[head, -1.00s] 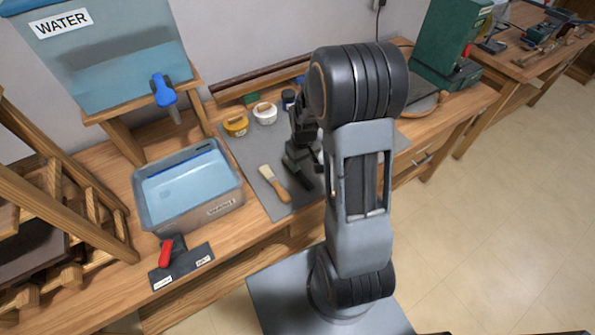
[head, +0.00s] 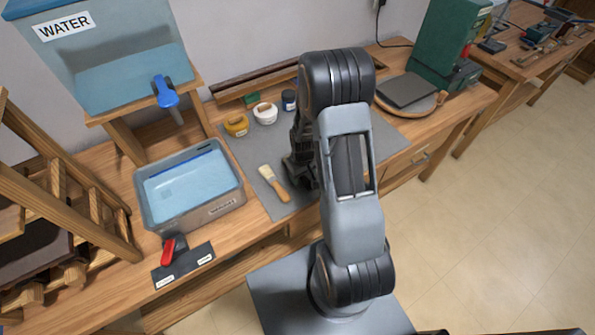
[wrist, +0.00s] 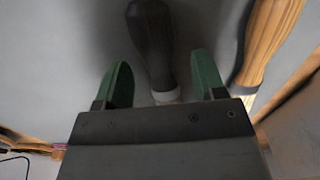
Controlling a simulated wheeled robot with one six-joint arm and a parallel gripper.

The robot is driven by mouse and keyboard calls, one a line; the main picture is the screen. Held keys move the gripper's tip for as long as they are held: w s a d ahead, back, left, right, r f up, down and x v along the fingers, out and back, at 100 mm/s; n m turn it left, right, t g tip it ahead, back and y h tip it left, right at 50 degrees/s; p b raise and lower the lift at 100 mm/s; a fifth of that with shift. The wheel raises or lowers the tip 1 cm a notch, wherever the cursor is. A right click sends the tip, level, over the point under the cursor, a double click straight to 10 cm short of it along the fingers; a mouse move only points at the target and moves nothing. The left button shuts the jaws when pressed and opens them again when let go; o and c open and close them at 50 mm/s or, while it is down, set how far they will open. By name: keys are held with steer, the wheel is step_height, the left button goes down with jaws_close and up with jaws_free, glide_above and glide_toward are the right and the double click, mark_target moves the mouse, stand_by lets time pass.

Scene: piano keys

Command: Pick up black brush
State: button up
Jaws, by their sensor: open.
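The black brush (wrist: 152,40) shows in the wrist view as a dark, rounded handle with a pale band at its lower end. My gripper (wrist: 160,62) is open, with one green finger on each side of the handle. A gap shows on both sides, so the fingers do not grip it. I cannot tell how far above the mat the fingers are. In the head view my own arm covers most of the gripper and I cannot make out the black brush.
A wooden-handled brush (head: 274,184) lies left of my gripper on the grey mat (head: 258,200); its handle is close in the wrist view (wrist: 266,40). Yellow (head: 236,125), white (head: 265,114) and dark (head: 289,100) pots stand behind. A water tray (head: 190,190) is farther left.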

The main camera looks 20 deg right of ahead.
steer(key=shift+c, duration=0.3)
steer(key=c, duration=1)
steer(key=shift+r, duration=0.1)
